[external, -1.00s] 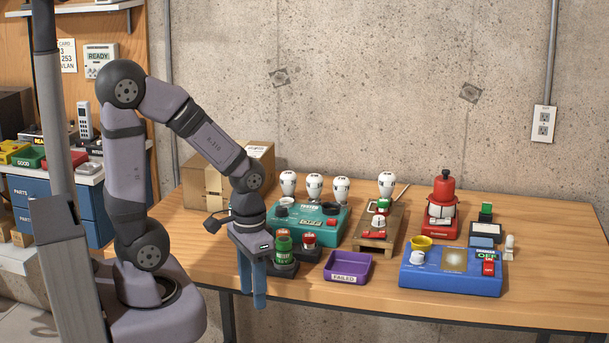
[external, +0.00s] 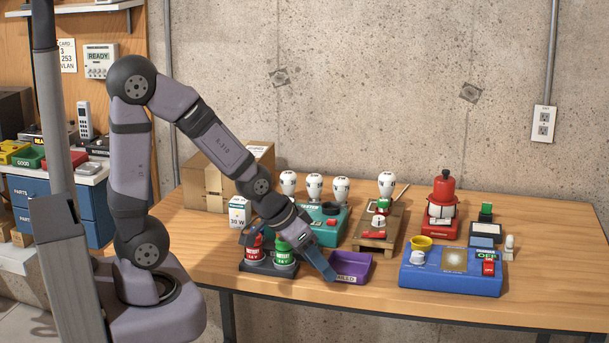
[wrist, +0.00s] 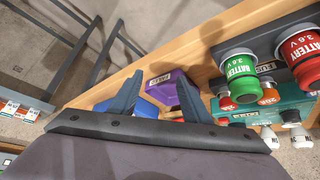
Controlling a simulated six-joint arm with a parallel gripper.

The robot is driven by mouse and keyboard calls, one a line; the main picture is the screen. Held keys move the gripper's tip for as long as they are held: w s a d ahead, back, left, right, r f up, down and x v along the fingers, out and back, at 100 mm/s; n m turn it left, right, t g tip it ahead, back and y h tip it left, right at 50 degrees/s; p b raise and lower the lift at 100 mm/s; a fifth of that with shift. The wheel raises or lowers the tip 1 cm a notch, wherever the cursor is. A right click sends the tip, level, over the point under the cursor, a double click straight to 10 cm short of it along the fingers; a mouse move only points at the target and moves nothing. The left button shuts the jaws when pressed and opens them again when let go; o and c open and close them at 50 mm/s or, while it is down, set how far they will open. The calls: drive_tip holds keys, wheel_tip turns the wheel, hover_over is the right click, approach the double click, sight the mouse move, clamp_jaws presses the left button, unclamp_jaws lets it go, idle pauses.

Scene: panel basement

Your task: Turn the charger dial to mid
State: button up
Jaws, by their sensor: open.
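My gripper (external: 322,262) is tilted down to the right, with its blue fingers just left of the purple tray. In the wrist view the two fingers (wrist: 157,100) are spread apart with nothing held between them. A dark base (external: 262,268) holds a red battery (external: 254,251) and a green battery (external: 284,254) upright, left of my gripper. They show at the upper right of the wrist view. A teal unit (external: 334,226) with a black knob (external: 331,208) stands behind, partly hidden by my arm. I cannot make out which part is the charger dial or its setting.
A purple tray (external: 356,279) labelled FAILED lies beside my fingers. A blue unit (external: 440,282) stands right of it. A wooden stand (external: 391,238) and red device (external: 441,206) are behind. Boxes (external: 238,186) are at the back left. The table's front edge is close.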

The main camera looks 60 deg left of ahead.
sight(412, 255)
drive_tip(key=w+d+t+b, duration=0.1)
drive_tip(key=w+t+b, duration=0.1)
drive_tip(key=w, duration=0.1)
drive_tip(key=w+d+f+t+b, duration=0.1)
drive_tip(key=w+d+t+b, duration=0.1)
drive_tip(key=w+t, duration=0.1)
drive_tip(key=w+d+f+t+b, duration=0.1)
drive_tip(key=w+t+b, duration=0.1)
drive_tip(key=w, duration=0.3)
drive_tip(key=shift+w+d+t+b, duration=0.2)
drive_tip(key=shift+d+t+b, duration=0.15)
drive_tip(key=shift+d+t, duration=0.05)
drive_tip(key=shift+w+d+r+t+h+b, duration=0.15)
drive_tip(key=shift+w+d+t+h+b, duration=0.2)
drive_tip(key=shift+d+t+b, duration=0.35)
drive_tip(key=shift+d+r+t+b, duration=0.2)
drive_tip(key=shift+t+b, duration=0.25)
drive_tip(key=shift+t, duration=0.35)
drive_tip(key=shift+d+r+m+t, duration=0.15)
drive_tip(key=shift+r+m+t, duration=0.15)
drive_tip(key=shift+r, duration=0.05)
drive_tip(key=shift+w+d+p, duration=0.2)
drive_tip(key=shift+w+p, duration=0.6)
drive_tip(key=shift+w, duration=2.85)
drive_tip(key=c, duration=1)
drive_tip(key=shift+a, duration=0.1)
drive_tip(key=shift+c, duration=0.2)
